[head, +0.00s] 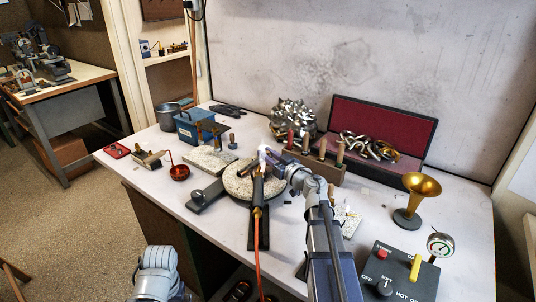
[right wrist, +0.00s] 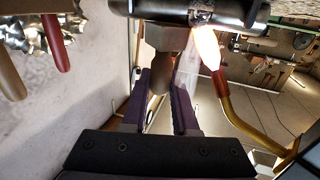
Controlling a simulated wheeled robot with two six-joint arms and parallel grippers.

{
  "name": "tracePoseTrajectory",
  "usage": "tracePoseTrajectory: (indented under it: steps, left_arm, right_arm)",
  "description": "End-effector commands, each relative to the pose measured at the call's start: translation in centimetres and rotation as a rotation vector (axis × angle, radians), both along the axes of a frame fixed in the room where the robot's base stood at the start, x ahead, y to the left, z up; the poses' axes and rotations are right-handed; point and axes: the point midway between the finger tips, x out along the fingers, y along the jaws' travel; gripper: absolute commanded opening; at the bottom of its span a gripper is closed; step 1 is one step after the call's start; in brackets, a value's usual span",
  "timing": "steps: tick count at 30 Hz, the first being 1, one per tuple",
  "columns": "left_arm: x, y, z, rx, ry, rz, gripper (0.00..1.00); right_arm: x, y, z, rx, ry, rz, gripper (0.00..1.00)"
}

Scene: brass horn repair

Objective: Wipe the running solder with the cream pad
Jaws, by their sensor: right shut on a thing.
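My right gripper (head: 277,167) reaches over the round pale turntable (head: 243,186) at the middle of the bench. In the right wrist view its purple fingers (right wrist: 160,100) are shut on a rounded brown grip (right wrist: 157,76). A tan-grey block, apparently the pad (right wrist: 168,38), sits beyond this grip, close against a dark metal tube (right wrist: 165,9). The tube has a bright band (right wrist: 201,17), perhaps the solder joint. A torch flame (right wrist: 207,47) burns beside the block, under the tube; it also shows in the head view (head: 262,152). My left gripper is out of view.
The brass torch neck (right wrist: 240,118) stands close to the right gripper. A wooden rack of handled tools (head: 315,168), an open red-lined case (head: 375,130), a brass bell (head: 421,187) and a control box (head: 395,272) stand to the right. A copper cup (head: 179,172) stands left.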

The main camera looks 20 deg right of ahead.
Motion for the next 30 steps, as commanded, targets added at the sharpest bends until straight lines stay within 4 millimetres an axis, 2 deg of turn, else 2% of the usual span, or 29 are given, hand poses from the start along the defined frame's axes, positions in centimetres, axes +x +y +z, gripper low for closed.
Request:
tracePoseTrajectory:
  steps: [7,16,30]
  left_arm:
    - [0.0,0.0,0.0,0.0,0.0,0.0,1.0]
    - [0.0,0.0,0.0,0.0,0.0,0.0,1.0]
    - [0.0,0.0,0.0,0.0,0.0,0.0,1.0]
  right_arm:
    - [-0.8,1.2,0.0,0.0,0.0,0.0,0.0]
    - [-0.8,1.3,0.0,0.0,0.0,0.0,0.0]
    - [0.2,-0.3,0.0,0.0,0.0,0.0,0.0]
